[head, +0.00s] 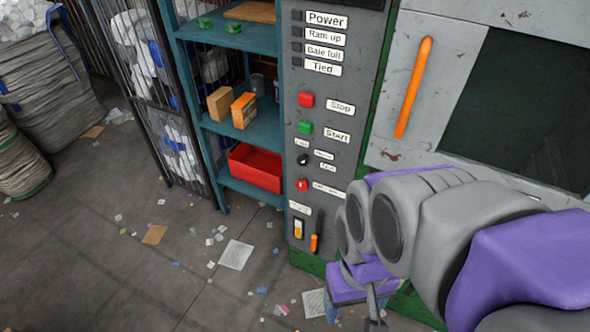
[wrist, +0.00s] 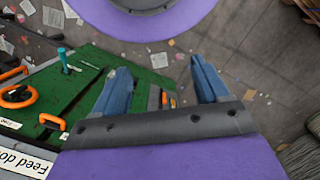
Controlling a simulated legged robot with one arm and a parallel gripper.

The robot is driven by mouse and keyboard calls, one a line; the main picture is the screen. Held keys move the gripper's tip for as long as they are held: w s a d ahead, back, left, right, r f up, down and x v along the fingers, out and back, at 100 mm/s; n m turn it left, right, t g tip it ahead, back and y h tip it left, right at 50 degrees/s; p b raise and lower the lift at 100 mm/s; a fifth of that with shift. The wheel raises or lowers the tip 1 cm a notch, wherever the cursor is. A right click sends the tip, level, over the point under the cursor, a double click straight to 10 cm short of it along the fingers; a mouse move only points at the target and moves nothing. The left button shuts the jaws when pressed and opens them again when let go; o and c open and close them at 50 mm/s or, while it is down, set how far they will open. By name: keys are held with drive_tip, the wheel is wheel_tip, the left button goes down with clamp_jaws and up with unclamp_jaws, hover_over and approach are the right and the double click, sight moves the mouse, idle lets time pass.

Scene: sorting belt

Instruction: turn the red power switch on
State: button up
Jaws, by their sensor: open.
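A grey control panel (head: 345,75) stands in the middle of the head view. A round red control (head: 302,185) sits low on it beside a small label too blurred to read surely; it may be the power switch, and its position is unclear. The lamp beside the Power label (head: 327,20) looks dark. My gripper (wrist: 158,66) is open and empty in the wrist view, its blue fingers apart. In the head view my arm reaches down right of the panel, and its fingertips are unclear.
A teal shelf (head: 190,90) with boxes and a red bin (head: 256,167) stands left of the panel. An orange lever (head: 314,243) is at the panel's foot. The wrist view shows a green surface with an orange handle (wrist: 17,97). Paper scraps litter the floor.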

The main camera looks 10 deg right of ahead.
drive_tip(key=w+a+f+m+t+y, duration=0.1)
drive_tip(key=w+a+f+t, duration=0.4)
drive_tip(key=w, duration=0.7)
drive_tip(key=w+a+f+m, duration=0.2)
drive_tip(key=w+a+f, duration=0.3)
drive_tip(key=w, duration=0.7)
drive_tip(key=w+a+f+m+t+y, duration=0.1)
drive_tip(key=w+a+f+t, duration=0.2)
drive_tip(key=w+a, duration=0.7)
drive_tip(key=m+t+h, duration=0.3)
drive_tip(key=t+h, duration=0.5)
drive_tip(key=h, duration=0.5)
approach(300, 187)
drive_tip(key=b+x, duration=0.3)
drive_tip(key=x, duration=0.6)
drive_tip(key=shift+d+r+b, duration=0.1)
drive_tip(key=shift+r+b, duration=0.05)
drive_tip(key=shift+b, duration=0.15)
